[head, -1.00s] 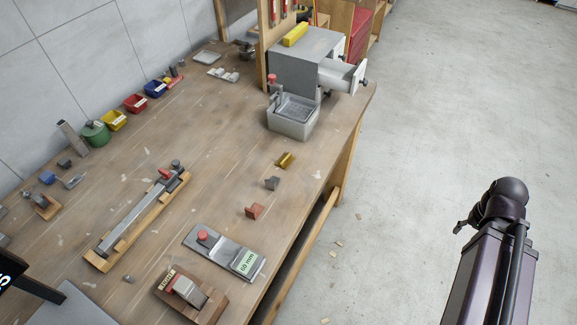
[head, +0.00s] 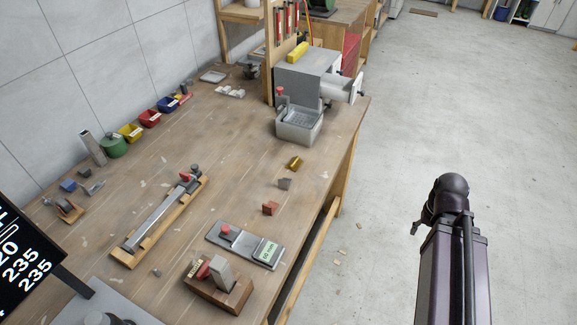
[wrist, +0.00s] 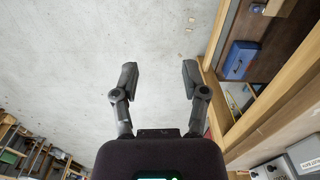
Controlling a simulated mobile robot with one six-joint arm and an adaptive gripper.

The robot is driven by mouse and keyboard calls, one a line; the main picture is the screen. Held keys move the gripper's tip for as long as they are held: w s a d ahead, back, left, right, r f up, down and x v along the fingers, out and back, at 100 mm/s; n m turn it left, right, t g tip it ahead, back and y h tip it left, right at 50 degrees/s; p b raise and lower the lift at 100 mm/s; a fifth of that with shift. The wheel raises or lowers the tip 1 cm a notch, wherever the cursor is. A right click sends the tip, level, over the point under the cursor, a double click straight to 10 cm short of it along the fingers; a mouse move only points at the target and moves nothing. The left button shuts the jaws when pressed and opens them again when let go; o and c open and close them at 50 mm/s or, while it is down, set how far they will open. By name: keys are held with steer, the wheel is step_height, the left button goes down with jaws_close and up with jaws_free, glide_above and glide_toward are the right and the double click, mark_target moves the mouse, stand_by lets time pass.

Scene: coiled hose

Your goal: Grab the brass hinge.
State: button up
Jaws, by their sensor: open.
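The brass hinge appears to be the small gold-coloured angled piece (head: 295,162) on the wooden bench, near its right edge in the head view. It stands just in front of the grey box-shaped fixture. A similar grey piece (head: 285,183) and a reddish piece (head: 270,208) stand nearer in a loose row with it. My gripper (wrist: 159,80) is open and empty in the wrist view, with bare floor between its fingers. In the head view my arm is at the right, over the floor beside the bench, well apart from the brass piece. The hinge does not show in the wrist view.
A steel plate fixture (head: 245,245) and a wooden block with a red knob (head: 218,286) are nearer.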

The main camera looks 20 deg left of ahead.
mark_target(296, 161)
steer(key=shift+o, duration=0.4)
steer(key=shift+a, duration=0.15)
steer(key=o, duration=0.5)
steer(key=shift+a+f, duration=0.1)
steer(key=shift+a, duration=0.05)
steer(key=w+a+m+y+b, duration=0.3)
steer(key=a+m, duration=0.3)
steer(key=a, duration=0.3)
steer(key=w+a+r+m+t+y+b, duration=0.1)
steer(key=w+a+m+y+b, duration=0.2)
steer(key=a, duration=0.7)
steer(key=w+a+m+t+y+b, duration=0.1)
steer(key=w+a+m+y+b, duration=0.2)
steer(key=w+a+m+y, duration=0.3)
steer(key=shift+w+a+r+m+y, duration=0.15)
steer(key=shift+w+a+m, duration=0.25)
steer(key=shift+a+m, duration=0.25)
steer(key=shift+w+a+m+y, duration=0.1)
steer(key=shift+w+a+m, duration=0.4)
steer(key=shift+a, duration=0.25)
steer(key=shift+w+a+r+m+y, duration=0.15)
steer(key=shift+w+a+m, duration=0.2)
steer(key=shift+a+m, duration=0.35)
steer(key=shift+w+a+r+m+y+b, duration=0.15)
steer(key=shift+a+r+m+y+b, duration=0.15)
steer(key=shift+a+m, duration=0.25)
steer(key=shift+f, duration=0.1)
